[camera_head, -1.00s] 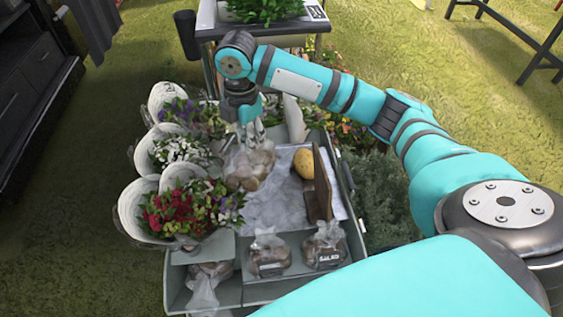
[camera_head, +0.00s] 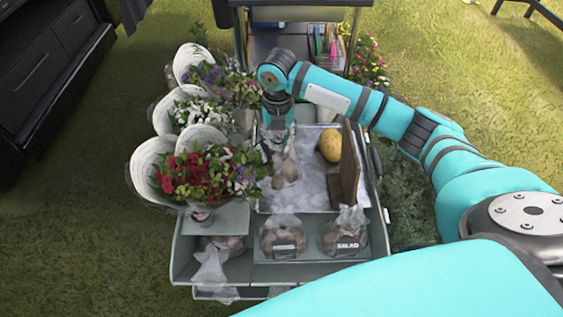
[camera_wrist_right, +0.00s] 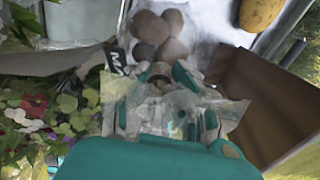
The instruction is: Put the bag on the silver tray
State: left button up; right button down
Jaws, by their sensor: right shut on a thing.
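My right gripper (camera_head: 281,143) is shut on the top of a clear bag of brown, round produce (camera_head: 287,172). The bag hangs upright over the left part of the silver tray (camera_head: 318,184); I cannot tell whether it touches the tray. In the right wrist view the fingers (camera_wrist_right: 165,100) pinch the crumpled plastic, and the produce (camera_wrist_right: 158,32) shows beyond them. A yellow potato-like item (camera_head: 331,145) lies at the tray's far right. My left gripper is not in view.
A brown wooden board (camera_head: 345,172) stands along the tray's right side. Flower bouquets (camera_head: 195,175) crowd the left. Two labelled bags (camera_head: 283,238) (camera_head: 344,232) sit in front, with another bag (camera_head: 212,262) at front left. The tray's middle is clear.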

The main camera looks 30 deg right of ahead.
aim_at(278, 152)
notch_tip(278, 152, down, 5)
jog(key=shift+b, duration=0.4)
pick_arm(q)
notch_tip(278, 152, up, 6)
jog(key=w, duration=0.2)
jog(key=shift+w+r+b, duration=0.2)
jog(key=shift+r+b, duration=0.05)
jog(key=shift+b, duration=0.2)
pick_arm(e)
jog(key=shift+f, duration=2.3)
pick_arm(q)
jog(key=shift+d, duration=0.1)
pick_arm(e)
jog(key=shift+f, duration=0.1)
jog(key=c, duration=1.1)
grip_release()
jog(key=shift+c, duration=0.2)
jog(key=shift+r, duration=0.35)
notch_tip(278, 152, up, 11)
jog(key=shift+f+p, duration=0.15)
jog(key=shift+p, duration=1.05)
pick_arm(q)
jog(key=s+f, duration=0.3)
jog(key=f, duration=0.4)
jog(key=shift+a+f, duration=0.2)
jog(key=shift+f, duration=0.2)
pick_arm(e)
jog(key=shift+r, duration=0.4)
